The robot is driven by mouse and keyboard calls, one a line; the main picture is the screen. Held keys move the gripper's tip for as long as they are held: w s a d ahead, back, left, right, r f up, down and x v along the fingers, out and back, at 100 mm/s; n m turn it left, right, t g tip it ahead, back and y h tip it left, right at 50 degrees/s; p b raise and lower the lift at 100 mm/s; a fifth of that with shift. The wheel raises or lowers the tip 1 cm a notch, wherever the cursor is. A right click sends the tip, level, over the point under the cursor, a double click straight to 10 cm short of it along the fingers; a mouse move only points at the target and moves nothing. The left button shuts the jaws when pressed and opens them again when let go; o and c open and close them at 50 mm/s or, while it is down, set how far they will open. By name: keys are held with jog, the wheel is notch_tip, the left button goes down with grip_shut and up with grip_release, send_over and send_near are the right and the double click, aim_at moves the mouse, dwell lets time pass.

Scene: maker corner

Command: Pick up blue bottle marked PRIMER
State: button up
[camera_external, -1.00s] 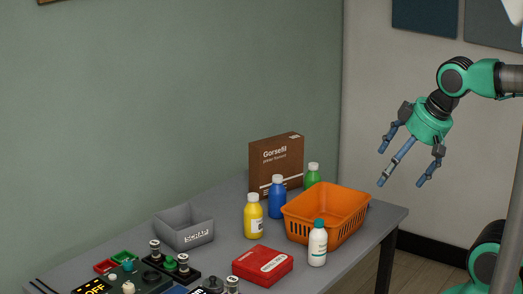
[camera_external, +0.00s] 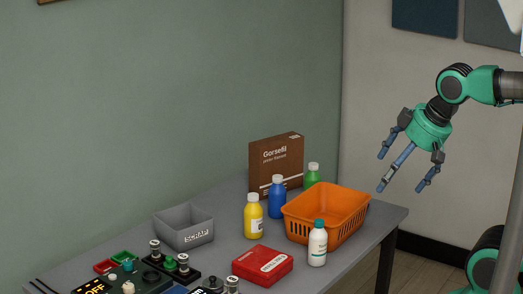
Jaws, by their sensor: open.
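A blue bottle (camera_external: 277,200) with a white cap stands upright on the grey table (camera_external: 220,262). No wording can be read on its visible side. It stands between a yellow bottle (camera_external: 253,217) and an orange basket (camera_external: 318,225), in front of a brown box (camera_external: 270,160). My gripper (camera_external: 405,172) is open and empty. It hangs in the air to the right of the bottle and higher in the picture, its fingers pointing down and to the left.
A green bottle (camera_external: 313,175) stands behind the basket, partly hidden. A white bottle with a teal cap (camera_external: 317,246) and a red case (camera_external: 262,265) are in front. A grey SCRAP bin (camera_external: 184,232) stands left. Several devices crowd the table's near left part.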

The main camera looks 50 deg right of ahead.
jog(key=c, duration=0.7)
jog(key=shift+r, duration=0.1)
